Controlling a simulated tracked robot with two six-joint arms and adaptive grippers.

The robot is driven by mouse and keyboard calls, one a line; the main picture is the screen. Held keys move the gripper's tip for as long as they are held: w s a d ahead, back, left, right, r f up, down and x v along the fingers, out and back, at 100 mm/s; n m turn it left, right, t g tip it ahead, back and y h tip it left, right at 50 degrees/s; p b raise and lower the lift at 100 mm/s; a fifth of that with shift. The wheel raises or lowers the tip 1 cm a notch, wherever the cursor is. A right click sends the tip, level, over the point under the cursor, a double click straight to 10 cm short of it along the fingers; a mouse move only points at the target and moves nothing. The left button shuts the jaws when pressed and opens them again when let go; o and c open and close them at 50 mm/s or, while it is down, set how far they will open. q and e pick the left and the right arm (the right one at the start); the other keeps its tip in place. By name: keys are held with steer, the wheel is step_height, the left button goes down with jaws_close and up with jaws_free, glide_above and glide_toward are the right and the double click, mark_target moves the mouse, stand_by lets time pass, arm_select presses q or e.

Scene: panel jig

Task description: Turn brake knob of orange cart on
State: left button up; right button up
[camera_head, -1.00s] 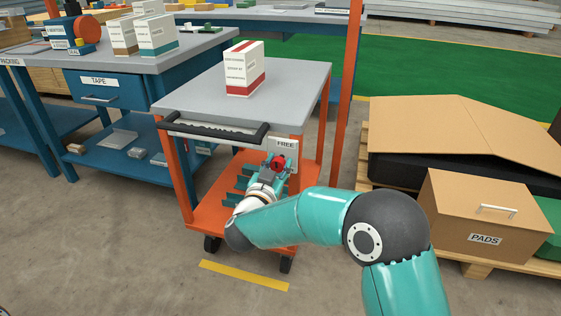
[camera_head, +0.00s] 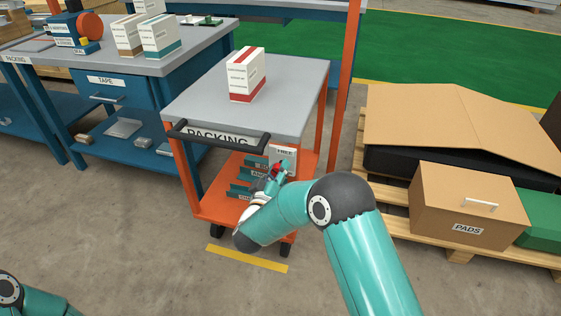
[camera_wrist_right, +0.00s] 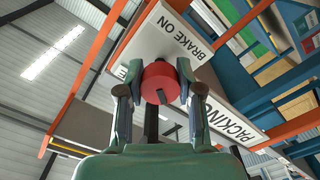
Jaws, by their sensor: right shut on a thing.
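The orange cart (camera_head: 203,208) has a grey top and a white plate marked FREE (camera_head: 285,153) below the right end of its handle. The red brake knob (camera_head: 275,171) sits at that plate, partly hidden by my right gripper (camera_head: 272,179). In the right wrist view the round red knob (camera_wrist_right: 160,82) lies between the two fingers of my right gripper (camera_wrist_right: 161,88), shut on it. A dark mark crosses the knob's face. The plate (camera_wrist_right: 170,38) behind it reads BRAKE ON, seen turned over. My left gripper is out of view; only part of that arm shows at the lower left.
A white and red box (camera_head: 246,75) stands on the cart top. A black handle (camera_head: 220,140) runs along the front edge. A workbench (camera_head: 110,62) stands left, close to the cart. A pallet (camera_head: 400,195) with a PADS box (camera_head: 465,207) is at right.

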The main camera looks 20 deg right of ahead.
steer(key=n+p, duration=0.3)
steer(key=n, duration=0.1)
steer(key=shift+f+n+p, duration=0.1)
steer(key=shift+n+p, duration=0.7)
steer(key=shift+n, duration=0.7)
steer(key=o, duration=1.2)
steer(key=shift+c, duration=0.2)
steer(key=shift+s+a, duration=0.1)
steer(key=shift+s+a, duration=0.2)
steer(key=shift+s, duration=0.05)
steer(key=v, duration=1.1)
